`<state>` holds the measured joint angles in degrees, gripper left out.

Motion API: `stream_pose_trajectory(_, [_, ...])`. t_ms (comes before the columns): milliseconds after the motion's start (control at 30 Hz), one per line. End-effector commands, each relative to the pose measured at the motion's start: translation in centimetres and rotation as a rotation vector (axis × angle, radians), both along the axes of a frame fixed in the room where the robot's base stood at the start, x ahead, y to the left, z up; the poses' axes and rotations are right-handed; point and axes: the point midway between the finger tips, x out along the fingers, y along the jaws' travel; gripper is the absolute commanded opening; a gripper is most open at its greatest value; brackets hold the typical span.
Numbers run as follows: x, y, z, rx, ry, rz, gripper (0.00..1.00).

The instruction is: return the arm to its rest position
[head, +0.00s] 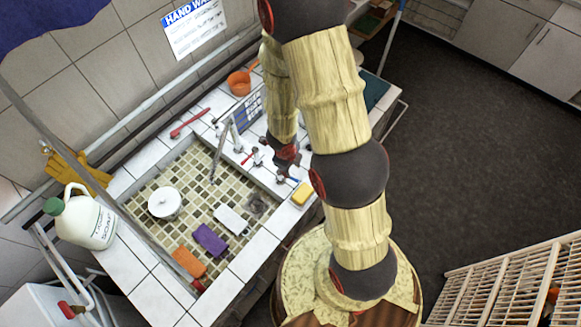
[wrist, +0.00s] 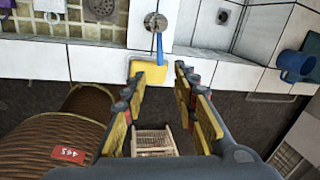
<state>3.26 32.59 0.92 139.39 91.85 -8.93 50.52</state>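My arm (head: 335,90) rises from the lower right of the head view and folds over the right end of the tiled sink. My gripper is partly hidden behind the arm links there, above the sink's right rim. In the wrist view my gripper (wrist: 158,72) has its two fingers spread apart with nothing held between them. A yellow sponge (head: 302,194) lies on the white tiled rim below it. It also shows in the wrist view (wrist: 150,73), beyond the fingertips, apart from them as far as I can tell.
The sink basin (head: 150,190) holds a white lidded pot (head: 164,203), a purple cloth (head: 210,240) and an orange sponge (head: 188,262). A soap jug (head: 82,218) stands at the left. A slatted wooden crate (head: 510,280) is at the lower right. Dark floor (head: 450,150) is clear.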

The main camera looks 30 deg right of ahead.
Motion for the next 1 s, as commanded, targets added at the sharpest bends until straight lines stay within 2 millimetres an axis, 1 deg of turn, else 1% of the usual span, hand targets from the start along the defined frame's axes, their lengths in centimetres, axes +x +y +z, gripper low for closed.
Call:
stream_pose_trajectory(533, [0.0, 0.0, 0.0, -0.001, 0.003, 0.02, 0.29])
stream_pose_trajectory(600, [0.1, 0.7, -0.1, 0.019, 0.007, 0.067, 0.29])
stream_pose_trajectory(667, [0.3, 2.0, -0.2, 0.056, 0.01, 0.167, 0.29])
stream_pose_trajectory(800, [-0.1, 5.9, -0.2, 0.164, 0.022, 0.5, 0.29])
stream_pose_trajectory(867, [-0.1, 7.5, 0.7, 0.202, 0.01, 0.648, 0.29])
stream_pose_trajectory(1000, [-0.3, 10.7, 3.4, 0.263, -0.036, 1.0, 0.29])
